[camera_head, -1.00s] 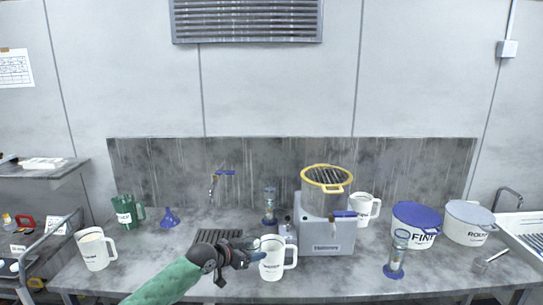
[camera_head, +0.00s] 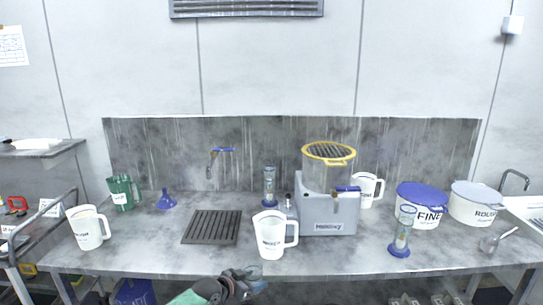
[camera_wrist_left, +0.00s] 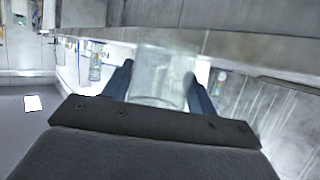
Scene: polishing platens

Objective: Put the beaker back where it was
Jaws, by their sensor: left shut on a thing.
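My left gripper (camera_head: 246,281) is low in the head view, in front of the bench's front edge. In the left wrist view, the left gripper (camera_wrist_left: 158,85) is shut on a clear, see-through vessel, which I take to be the beaker (camera_wrist_left: 160,72). It stands between the two blue fingers, and its far parts blend into the pale background. In the head view the beaker cannot be made out clearly at the gripper. My right gripper is not in view.
On the bench (camera_head: 340,262), a white jug (camera_head: 271,240) stands in front of a grey machine (camera_head: 328,213). A slotted drain plate (camera_head: 212,227) lies left of it. Glass cylinders (camera_head: 401,230), a blue-lidded tub (camera_head: 421,206) and another white jug (camera_head: 88,229) stand around.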

